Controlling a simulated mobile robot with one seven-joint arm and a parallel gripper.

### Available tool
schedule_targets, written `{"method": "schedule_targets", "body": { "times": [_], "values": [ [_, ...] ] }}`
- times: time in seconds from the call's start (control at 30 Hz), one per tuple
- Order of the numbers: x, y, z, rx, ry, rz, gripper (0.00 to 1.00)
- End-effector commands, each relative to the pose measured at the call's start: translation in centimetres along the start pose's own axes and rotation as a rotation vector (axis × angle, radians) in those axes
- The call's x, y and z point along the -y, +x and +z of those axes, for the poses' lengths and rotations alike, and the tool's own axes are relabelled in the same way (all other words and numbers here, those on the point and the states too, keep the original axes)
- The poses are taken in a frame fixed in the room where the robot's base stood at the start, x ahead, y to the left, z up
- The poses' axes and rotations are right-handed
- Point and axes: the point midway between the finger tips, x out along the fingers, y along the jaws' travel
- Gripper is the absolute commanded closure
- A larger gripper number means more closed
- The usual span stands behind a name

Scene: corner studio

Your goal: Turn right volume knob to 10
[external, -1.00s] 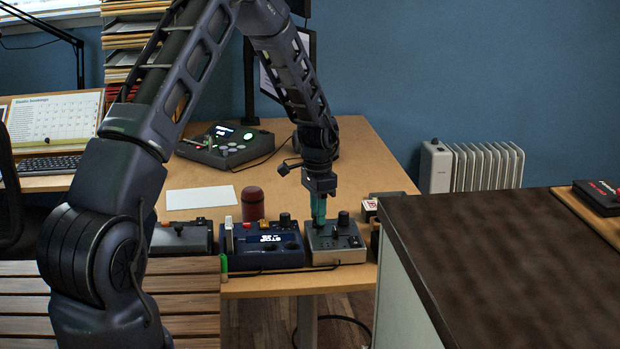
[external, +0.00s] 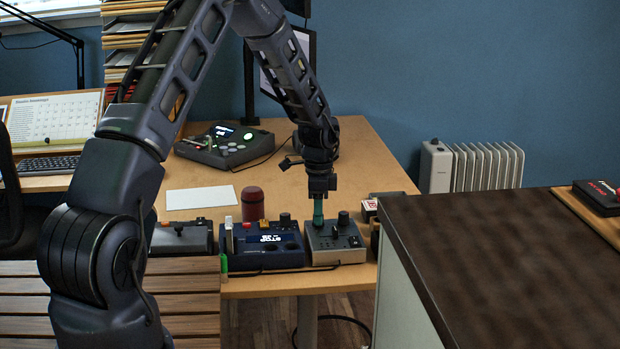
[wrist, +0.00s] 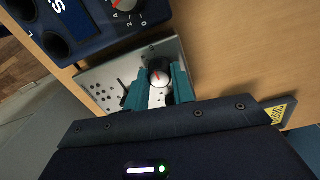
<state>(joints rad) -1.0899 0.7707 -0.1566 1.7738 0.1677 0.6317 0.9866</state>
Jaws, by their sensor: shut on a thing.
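A grey control box (external: 352,256) stands at the front right of the wooden desk. My gripper (external: 318,216), with teal fingers, points straight down at the box's back left part. In the wrist view my gripper (wrist: 160,82) is shut on a round dark knob (wrist: 159,68) with a pale top and a red mark. A finger lies on each side of it. The knob's scale is hidden, so its setting cannot be read. Another dark knob (external: 343,219) stands free to the right of my fingers in the external view.
A dark blue box (external: 264,256) with a lit display stands close left of the grey box. Its knob (wrist: 124,4) has numbers around it. A dark red jar (external: 252,203) stands behind it. A dark-topped counter (external: 490,260) is close on the right.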

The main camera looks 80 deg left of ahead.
Motion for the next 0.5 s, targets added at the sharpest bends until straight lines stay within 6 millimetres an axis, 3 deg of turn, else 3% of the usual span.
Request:
{"method": "schedule_targets", "body": {
  "times": [0.17, 0.2, 0.3, 0.5],
  "values": [
    [0.06, -0.07, -0.01, -0.001, -0.001, -0.001, 0.98],
    [0.06, -0.07, -0.01, -0.001, -0.001, -0.001, 0.73],
    [0.05, -0.06, -0.01, -0.001, -0.001, -0.001, 0.54],
    [0.03, -0.03, 0.00, 0.000, -0.001, -0.001, 0.53]
  ]
}}
